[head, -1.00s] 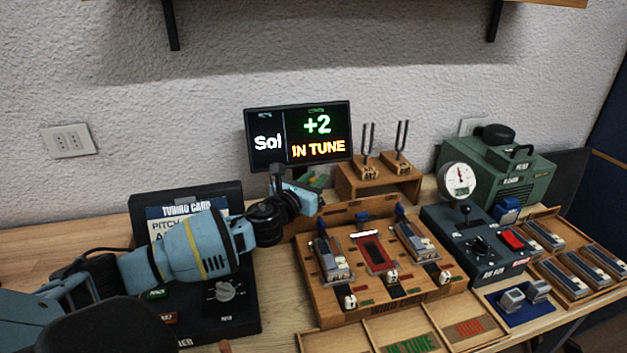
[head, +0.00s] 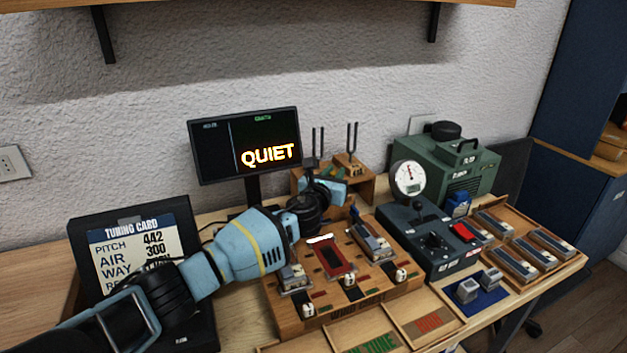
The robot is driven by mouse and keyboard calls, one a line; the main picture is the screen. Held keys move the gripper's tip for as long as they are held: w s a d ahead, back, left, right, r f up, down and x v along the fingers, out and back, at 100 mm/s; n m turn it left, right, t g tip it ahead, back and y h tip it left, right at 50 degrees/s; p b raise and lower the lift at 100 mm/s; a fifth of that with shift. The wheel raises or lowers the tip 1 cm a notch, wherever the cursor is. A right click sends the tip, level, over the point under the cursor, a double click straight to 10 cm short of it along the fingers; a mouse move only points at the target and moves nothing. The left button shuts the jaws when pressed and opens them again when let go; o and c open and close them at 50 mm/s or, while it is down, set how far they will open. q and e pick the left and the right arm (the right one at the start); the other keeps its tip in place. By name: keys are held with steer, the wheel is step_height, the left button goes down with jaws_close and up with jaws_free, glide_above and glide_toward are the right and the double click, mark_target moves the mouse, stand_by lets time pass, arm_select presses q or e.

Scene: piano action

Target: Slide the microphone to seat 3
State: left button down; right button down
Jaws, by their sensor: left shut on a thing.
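My left gripper (head: 328,190) reaches over the back of the wooden test bench (head: 400,288), in front of the fork stand. It is shut, and the microphone in it is almost wholly hidden by the gripper and wrist. The bench carries a grey and wooden key unit at left (head: 293,278) and another at right (head: 371,242), with a dark red slot plate (head: 333,257) between them. White knobs line its front. The seat numbers cannot be read. The screen (head: 245,146) shows QUIET. My right gripper is not in view.
Two tuning forks stand in a wooden holder (head: 376,184) behind the bench. A dark control box with a gauge (head: 408,178), a green machine (head: 455,165) and a tray of several units (head: 570,262) crowd the right.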

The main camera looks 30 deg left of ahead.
arm_select(q)
steer(key=shift+w+d+f, duration=0.15)
steer(key=shift+w+d, duration=0.65)
steer(key=shift+w, duration=0.05)
steer(key=shift+w+d+b, duration=0.2)
steer(key=shift+w+b, duration=0.05)
steer(key=shift+b, duration=0.05)
steer(key=shift+r, duration=0.2)
steer(key=c, duration=1.6)
jaws_free()
steer(key=shift+d, duration=0.1)
steer(key=o, duration=0.3)
steer(key=shift+w, duration=0.15)
